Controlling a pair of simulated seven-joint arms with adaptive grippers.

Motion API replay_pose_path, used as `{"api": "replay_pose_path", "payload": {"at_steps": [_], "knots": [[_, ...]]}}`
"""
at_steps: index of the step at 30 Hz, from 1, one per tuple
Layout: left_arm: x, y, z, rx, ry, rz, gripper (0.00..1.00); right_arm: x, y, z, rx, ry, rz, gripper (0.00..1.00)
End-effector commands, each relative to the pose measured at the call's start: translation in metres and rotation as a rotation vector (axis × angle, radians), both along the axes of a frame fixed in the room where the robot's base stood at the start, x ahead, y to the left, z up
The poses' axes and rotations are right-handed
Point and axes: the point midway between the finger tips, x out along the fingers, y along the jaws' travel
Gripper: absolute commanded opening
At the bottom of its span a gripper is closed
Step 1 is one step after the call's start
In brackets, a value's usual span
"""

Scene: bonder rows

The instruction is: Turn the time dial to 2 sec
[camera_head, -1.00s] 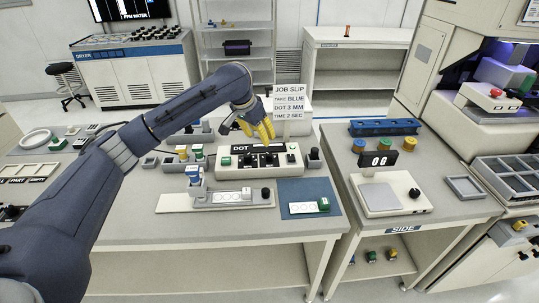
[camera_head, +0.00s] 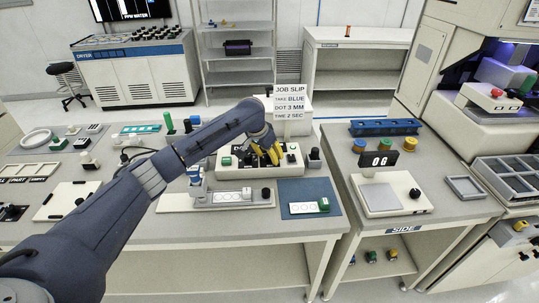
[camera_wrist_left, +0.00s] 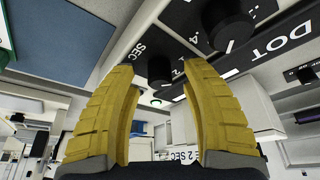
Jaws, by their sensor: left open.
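The white dot controller box (camera_head: 232,172) stands on the bench, with a black dial panel partly hidden by my left gripper (camera_head: 275,157). The left wrist view shows the black time dial (camera_wrist_left: 160,70) with a SEC mark beside it, lying between the yellow fingertips of the open left gripper (camera_wrist_left: 161,78). I cannot tell whether the fingers touch it, and its pointer setting is unclear. A second black dial (camera_wrist_left: 228,25) sits beside it, near the DOT lettering. The job slip (camera_head: 290,103) behind the box reads blue, 3 mm, 2 sec. My right gripper is out of view.
A fixture plate (camera_head: 232,196) and a blue mat (camera_head: 303,190) with a green-ended part lie in front of the box. A dark block (camera_head: 314,158) stands at its right. The side table holds a scale (camera_head: 382,196) and coloured spools.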

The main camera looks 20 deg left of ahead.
Motion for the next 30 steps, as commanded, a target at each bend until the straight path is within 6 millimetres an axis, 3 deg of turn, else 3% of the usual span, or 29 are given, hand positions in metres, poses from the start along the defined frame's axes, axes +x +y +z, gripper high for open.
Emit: {"api": "replay_pose_path", "payload": {"at_steps": [9, 21, 30], "knots": [[0.0002, 0.0, -0.0007, 0.0, 0.0, 0.0, 0.46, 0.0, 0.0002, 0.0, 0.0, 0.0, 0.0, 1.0], [0.0002, 0.0002, -0.0005, 0.0, 0.0, 0.0, 0.0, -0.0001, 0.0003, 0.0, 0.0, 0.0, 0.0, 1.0], [0.0004, 0.0002, -0.0002, 0.0, -0.001, 0.0, 0.0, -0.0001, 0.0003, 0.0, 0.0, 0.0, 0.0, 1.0]]}}
